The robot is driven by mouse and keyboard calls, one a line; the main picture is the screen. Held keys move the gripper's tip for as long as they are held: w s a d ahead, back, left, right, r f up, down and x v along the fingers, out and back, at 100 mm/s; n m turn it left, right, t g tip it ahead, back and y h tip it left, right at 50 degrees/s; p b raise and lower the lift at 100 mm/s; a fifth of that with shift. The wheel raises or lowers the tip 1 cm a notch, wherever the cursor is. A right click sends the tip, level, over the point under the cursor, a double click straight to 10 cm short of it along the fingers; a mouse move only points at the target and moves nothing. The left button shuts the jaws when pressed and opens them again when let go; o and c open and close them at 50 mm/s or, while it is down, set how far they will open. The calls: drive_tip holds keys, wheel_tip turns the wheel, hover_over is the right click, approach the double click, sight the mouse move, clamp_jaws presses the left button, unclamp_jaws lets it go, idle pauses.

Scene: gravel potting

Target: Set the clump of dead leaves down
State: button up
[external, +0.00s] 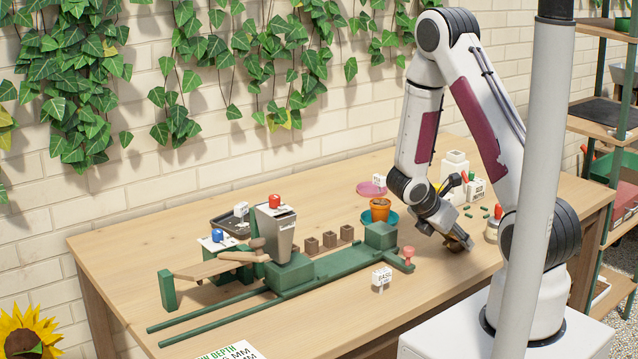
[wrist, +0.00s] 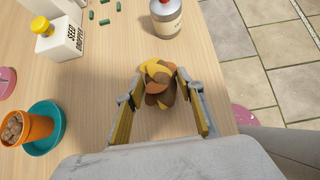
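The clump of dead leaves (wrist: 160,84), brown, orange and yellow, sits between the fingertips of my gripper (wrist: 159,92) in the wrist view. The two yellow-padded fingers stand apart, with their tips against either side of it. In the external view, my gripper (external: 457,243) points down low over the right part of the table, with the brown clump (external: 461,240) at its tips. I cannot tell whether the clump touches the tabletop.
A red-topped bottle (wrist: 166,18) stands just beyond the clump. A white seed dropper box (wrist: 62,38), green capsules (wrist: 104,21) and an orange pot (wrist: 27,127) on a teal saucer (wrist: 45,108) lie left. The table edge is close on the right; bare wood surrounds the clump.

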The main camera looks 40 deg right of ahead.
drive_tip(key=shift+r, duration=0.15)
idle(0.3)
drive_tip(key=shift+v, duration=0.8)
drive_tip(key=v, duration=1)
drive_tip(key=shift+a+r, duration=0.15)
drive_tip(key=shift+r, duration=0.05)
drive_tip(key=shift+s+a+r+m+t+y, duration=0.95)
drive_tip(key=shift+s+a+r+m+y, duration=0.55)
drive_tip(key=shift+s+a+r+m, duration=1.2)
drive_tip(key=shift+s+a+r+m+t+y, duration=0.9)
drive_tip(key=shift+s+a+r+m+y, duration=0.95)
drive_tip(key=shift+r+m, duration=1.55)
drive_tip(key=shift+s+a+r+m+t+y, duration=1.05)
drive_tip(key=shift+s+a+r+m, duration=1)
drive_tip(key=shift+a+r+m, duration=0.8)
drive_tip(key=shift+d+r, duration=0.25)
drive_tip(key=shift+r, duration=0.05)
